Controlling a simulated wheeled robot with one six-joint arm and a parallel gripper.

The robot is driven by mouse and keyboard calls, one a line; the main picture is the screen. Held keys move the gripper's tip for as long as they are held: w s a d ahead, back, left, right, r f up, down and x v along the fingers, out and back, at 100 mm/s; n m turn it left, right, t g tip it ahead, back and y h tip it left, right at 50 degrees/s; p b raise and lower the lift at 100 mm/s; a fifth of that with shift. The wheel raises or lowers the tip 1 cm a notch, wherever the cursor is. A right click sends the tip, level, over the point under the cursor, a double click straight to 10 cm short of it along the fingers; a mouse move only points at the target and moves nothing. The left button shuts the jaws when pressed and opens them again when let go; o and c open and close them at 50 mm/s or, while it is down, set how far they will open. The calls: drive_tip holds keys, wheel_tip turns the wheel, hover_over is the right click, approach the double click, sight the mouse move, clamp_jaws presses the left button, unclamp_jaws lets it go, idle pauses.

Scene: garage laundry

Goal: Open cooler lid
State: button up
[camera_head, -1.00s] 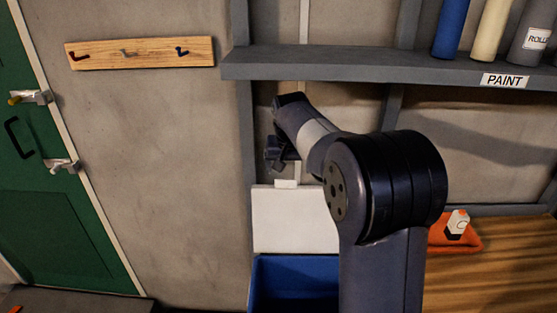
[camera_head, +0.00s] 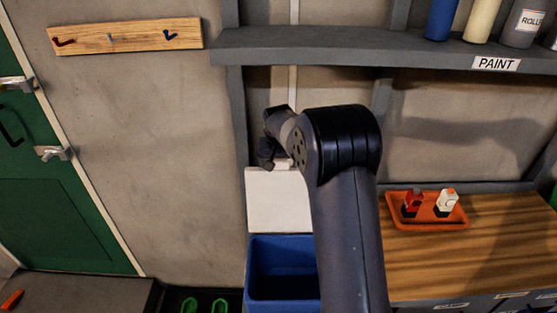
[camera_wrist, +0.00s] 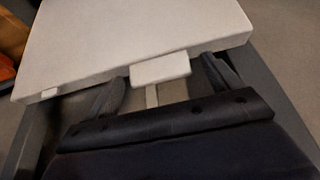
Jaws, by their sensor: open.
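The cooler is a blue box (camera_head: 262,262) low in the middle of the head view, partly hidden by my arm. Its white lid (camera_head: 272,200) stands raised, upright at the back of the box, and the box's dark inside shows. In the wrist view the white lid (camera_wrist: 130,40) fills the upper part, with a small white tab (camera_wrist: 160,68) at its near edge. My gripper (camera_wrist: 165,88) is open, its two fingers on either side of the tab. I cannot tell whether they touch it. In the head view my gripper (camera_head: 268,155) is at the lid's top edge, partly hidden.
A grey shelf (camera_head: 340,48) with paint cylinders runs above my arm. A wooden counter (camera_head: 430,265) with an orange tray (camera_head: 428,222) holding two bottles stands at right. A green door (camera_head: 50,215) and a hook board (camera_head: 125,36) are at left. Green shoes (camera_head: 205,305) lie at the bottom.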

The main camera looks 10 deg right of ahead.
drive_tip(key=shift+c, duration=0.3)
drive_tip(key=c, duration=1.3)
drive_tip(key=shift+s+a+f+b, duration=0.15)
drive_tip(key=shift+s+b, duration=0.25)
drive_tip(key=shift+b, duration=0.55)
drive_tip(key=shift+s+t+b, duration=0.5)
drive_tip(key=shift+s+b, duration=0.2)
drive_tip(key=shift+b, duration=0.35)
drive_tip(key=shift+s+a+r+b, duration=0.15)
drive_tip(key=shift+s+b, duration=0.2)
drive_tip(key=shift+s, duration=0.3)
drive_tip(key=shift+s+a+r+b, duration=0.15)
drive_tip(key=shift+s+b, duration=0.2)
drive_tip(key=shift+s, duration=0.25)
drive_tip(key=shift+s+a+b, duration=0.15)
drive_tip(key=shift+s+b, duration=0.2)
drive_tip(key=shift+s, duration=0.3)
